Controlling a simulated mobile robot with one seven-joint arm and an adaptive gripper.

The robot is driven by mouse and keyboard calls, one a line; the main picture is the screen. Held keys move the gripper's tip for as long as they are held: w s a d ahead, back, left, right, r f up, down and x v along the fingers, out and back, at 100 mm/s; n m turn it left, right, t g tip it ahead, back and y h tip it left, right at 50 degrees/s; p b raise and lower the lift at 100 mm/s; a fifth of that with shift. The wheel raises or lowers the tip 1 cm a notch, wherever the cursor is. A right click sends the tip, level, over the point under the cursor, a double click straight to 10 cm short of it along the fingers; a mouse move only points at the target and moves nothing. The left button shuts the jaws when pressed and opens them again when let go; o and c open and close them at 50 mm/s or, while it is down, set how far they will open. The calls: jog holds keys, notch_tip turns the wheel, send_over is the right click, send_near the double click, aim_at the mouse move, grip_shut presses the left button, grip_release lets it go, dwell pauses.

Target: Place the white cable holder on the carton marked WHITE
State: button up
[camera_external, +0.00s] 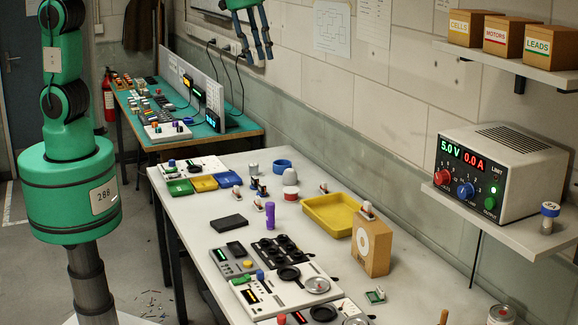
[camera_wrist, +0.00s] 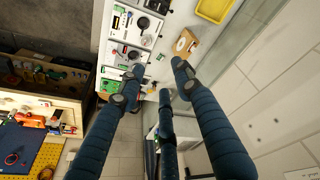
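My gripper (camera_external: 256,48) hangs at the top of the external view, high above the bench and near the wall. Its blue fingers are spread and hold nothing; in the wrist view they (camera_wrist: 155,88) are also apart. A tan carton (camera_external: 375,256) with a round white mark stands on the white bench and shows in the wrist view (camera_wrist: 183,44). I cannot read the word WHITE on it. A small white and brown piece (camera_external: 367,210) sits on its top. A rounded white piece (camera_external: 290,177) stands farther back; I cannot tell which piece is the cable holder.
A yellow tray (camera_external: 327,218) lies beside the carton. Control panels (camera_external: 284,287), a purple cylinder (camera_external: 270,216) and a dark block (camera_external: 229,222) lie on the bench. Cartons marked CELLS (camera_external: 467,31), MOTORS (camera_external: 502,38) and LEADS (camera_external: 538,48) stand on a wall shelf. A power supply (camera_external: 500,170) sits below them.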

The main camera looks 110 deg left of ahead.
jog(key=s+d+r+m+t, duration=0.1)
jog(key=s+d+r, duration=0.1)
jog(key=s, duration=0.8)
jog(key=s+d+r+m, duration=0.1)
jog(key=s+d, duration=0.2)
jog(key=s, duration=0.6)
jog(key=s+d+f+m, duration=0.1)
jog(key=s+f, duration=0.1)
jog(key=s, duration=0.6)
jog(key=s+f+m+t, duration=0.1)
jog(key=s+f, duration=0.2)
jog(key=s, duration=0.5)
jog(key=shift+s+d+f+t, duration=0.15)
jog(key=shift+d+t, duration=0.15)
jog(key=shift+d, duration=0.1)
notch_tip(320, 180, down, 17)
jog(key=b, duration=1.7)
jog(key=shift+f, duration=0.2)
